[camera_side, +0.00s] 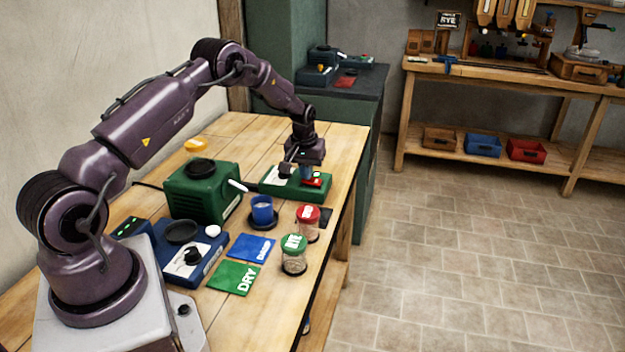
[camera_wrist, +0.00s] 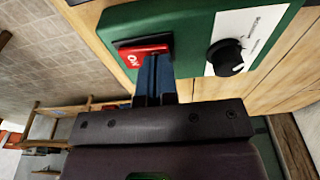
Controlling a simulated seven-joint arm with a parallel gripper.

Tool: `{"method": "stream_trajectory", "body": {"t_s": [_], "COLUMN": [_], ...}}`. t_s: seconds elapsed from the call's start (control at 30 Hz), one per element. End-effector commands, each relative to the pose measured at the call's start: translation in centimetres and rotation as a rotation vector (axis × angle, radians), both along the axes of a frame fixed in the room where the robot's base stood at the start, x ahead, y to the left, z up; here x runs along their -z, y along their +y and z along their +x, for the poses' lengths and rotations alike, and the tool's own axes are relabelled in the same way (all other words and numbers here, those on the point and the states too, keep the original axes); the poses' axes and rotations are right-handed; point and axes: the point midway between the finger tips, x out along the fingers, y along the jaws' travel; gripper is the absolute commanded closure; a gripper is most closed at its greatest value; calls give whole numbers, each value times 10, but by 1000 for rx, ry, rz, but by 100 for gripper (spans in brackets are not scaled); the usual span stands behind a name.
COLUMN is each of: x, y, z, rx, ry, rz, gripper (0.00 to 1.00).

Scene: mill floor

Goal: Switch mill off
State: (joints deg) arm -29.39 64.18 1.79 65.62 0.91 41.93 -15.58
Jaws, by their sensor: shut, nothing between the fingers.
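A low green control box (camera_side: 275,183) lies at the far end of the wooden table. It has a red switch (camera_side: 314,182) and a pale label. In the wrist view, the red switch (camera_wrist: 143,54) reads "ON" and sits in a dark frame; a black knob (camera_wrist: 226,58) is on the white label beside it. My gripper (camera_side: 309,172) points down over the switch end of the box. In the wrist view, its blue fingers (camera_wrist: 153,75) are together and empty, with tips at the switch's edge. I cannot tell whether they touch it. The fingers hide part of the switch.
A taller green machine (camera_side: 200,193) with a black top stands left of the box. A blue cup (camera_side: 263,211), red-lidded jar (camera_side: 308,222) and green-lidded jar (camera_side: 294,254) stand nearer, by blue and green cards. A blue scale-like unit (camera_side: 190,249) is near my base.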

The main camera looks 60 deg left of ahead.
Motion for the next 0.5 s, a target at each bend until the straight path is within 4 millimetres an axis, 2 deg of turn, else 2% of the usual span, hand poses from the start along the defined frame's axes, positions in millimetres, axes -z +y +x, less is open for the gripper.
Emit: {"method": "stream_trajectory", "body": {"t_s": [0.27, 0.5], "x": [3, -12], "y": [0, 0], "z": [0, 1], "rx": [0, 0], "ry": [-1, -2], "rz": [0, 1], "gripper": [100, 100]}}
